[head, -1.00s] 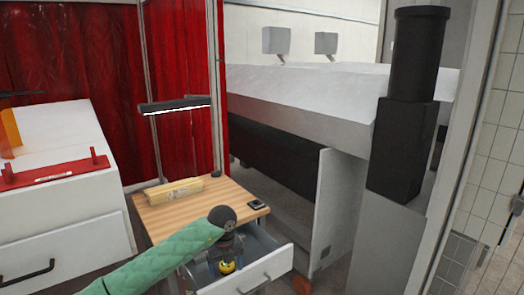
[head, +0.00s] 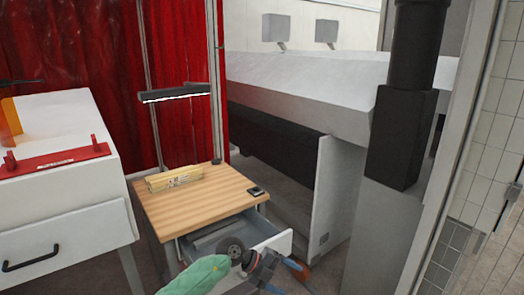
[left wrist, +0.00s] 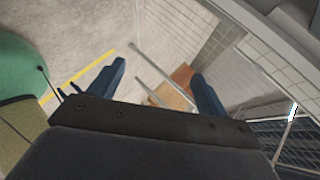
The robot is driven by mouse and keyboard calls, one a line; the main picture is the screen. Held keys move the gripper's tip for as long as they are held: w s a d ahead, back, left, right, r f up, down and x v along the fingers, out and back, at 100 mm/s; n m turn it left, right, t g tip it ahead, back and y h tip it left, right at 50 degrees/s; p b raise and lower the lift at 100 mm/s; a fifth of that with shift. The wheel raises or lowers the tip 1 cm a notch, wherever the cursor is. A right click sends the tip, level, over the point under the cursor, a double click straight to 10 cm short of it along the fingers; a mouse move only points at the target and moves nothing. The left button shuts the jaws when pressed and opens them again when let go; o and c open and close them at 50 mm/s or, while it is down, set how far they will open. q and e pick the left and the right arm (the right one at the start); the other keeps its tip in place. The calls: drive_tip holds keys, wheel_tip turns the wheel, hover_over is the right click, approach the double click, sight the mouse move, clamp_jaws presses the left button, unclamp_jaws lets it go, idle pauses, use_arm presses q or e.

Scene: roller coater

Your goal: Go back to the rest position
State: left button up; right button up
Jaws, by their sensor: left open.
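My left arm comes in at the bottom of the head view, and its gripper (head: 284,277) is in front of the open drawer (head: 278,243), over its right front part. In the left wrist view the left gripper (left wrist: 158,86) has its two blue fingers spread wide with nothing between them. Below them are the floor and a tiled wall. The visible part of the drawer looks empty; my arm hides the rest. My right gripper is in neither view.
The drawer belongs to a wooden-topped table (head: 215,200) bearing a yellowish block (head: 174,179) and a small dark device (head: 256,191). A white cabinet (head: 60,225) stands left. A large grey machine (head: 300,95) and a black column (head: 400,135) stand right.

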use_arm(q)
wheel_tip(320, 180, up, 6)
drive_tip(key=s+d+n+t+h, duration=0.1)
drive_tip(key=d+n+t+h, duration=0.1)
drive_tip(key=n+t+h, duration=0.55)
drive_tip(key=a+f+n+t+y, duration=0.7)
drive_tip(key=a+n+t+y, duration=0.45)
drive_tip(key=n, duration=0.35)
drive_tip(key=s+a+f+n+g+y, duration=0.3)
drive_tip(key=s+a+f+n+y, duration=0.25)
drive_tip(key=a+f, duration=0.35)
drive_tip(key=s+a+f+n+g+y, duration=0.35)
drive_tip(key=s+f+g, duration=0.45)
drive_tip(key=s+f, duration=0.6)
drive_tip(key=s+f+g+h, duration=0.1)
drive_tip(key=s+f+g, duration=0.1)
drive_tip(key=s, duration=0.6)
drive_tip(key=s+f+g+h, duration=0.1)
drive_tip(key=s+f+g, duration=0.2)
drive_tip(key=s, duration=0.5)
drive_tip(key=shift+s+a+f+m+g, duration=0.25)
drive_tip(key=shift+a+m+g, duration=0.15)
drive_tip(key=shift+g, duration=0.1)
